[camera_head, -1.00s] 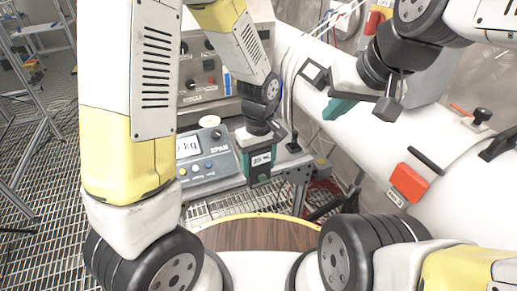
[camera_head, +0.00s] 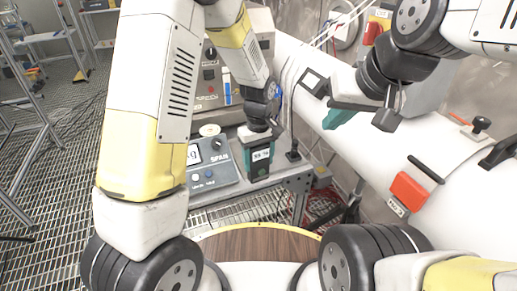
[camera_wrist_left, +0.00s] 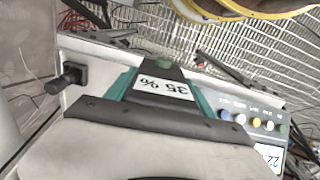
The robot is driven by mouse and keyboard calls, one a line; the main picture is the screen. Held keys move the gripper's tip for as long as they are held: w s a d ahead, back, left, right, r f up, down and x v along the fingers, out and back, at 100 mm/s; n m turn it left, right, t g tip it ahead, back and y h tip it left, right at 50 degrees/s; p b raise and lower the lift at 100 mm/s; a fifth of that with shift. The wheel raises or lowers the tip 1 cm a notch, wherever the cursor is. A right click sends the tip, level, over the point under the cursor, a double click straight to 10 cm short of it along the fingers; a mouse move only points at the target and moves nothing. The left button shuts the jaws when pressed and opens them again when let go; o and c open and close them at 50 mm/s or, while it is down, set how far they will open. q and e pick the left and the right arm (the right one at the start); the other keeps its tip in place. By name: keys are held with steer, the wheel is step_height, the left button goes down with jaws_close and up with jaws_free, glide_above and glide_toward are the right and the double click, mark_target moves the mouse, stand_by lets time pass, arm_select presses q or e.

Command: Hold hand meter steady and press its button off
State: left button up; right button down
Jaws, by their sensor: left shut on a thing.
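The hand meter (camera_head: 261,156) is a dark box with teal sides and a small white lit display. My left gripper (camera_head: 259,136) is shut on its upper end and holds it roughly upright at the front of the bench, right of the scale; I cannot tell whether it touches the bench. In the left wrist view the meter's display (camera_wrist_left: 162,88) appears upside down, with a green button (camera_wrist_left: 163,64) beyond it.
The grey scale (camera_head: 211,172) sits on the bench left of the meter. A control panel (camera_head: 207,85) stands behind. A large white tube (camera_head: 340,130) with a red block (camera_head: 410,190) fills the right. A round wooden top (camera_head: 260,243) is in front of me.

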arm_select(q)
steer(key=shift+w+f, duration=0.25)
steer(key=shift+w, duration=0.9)
steer(key=shift+w+f, duration=0.3)
steer(key=shift+w, duration=0.8)
steer(key=shift+w+f, duration=0.25)
steer(key=shift+w, duration=0.9)
steer(key=shift+f, duration=0.6)
stand_by(0.8)
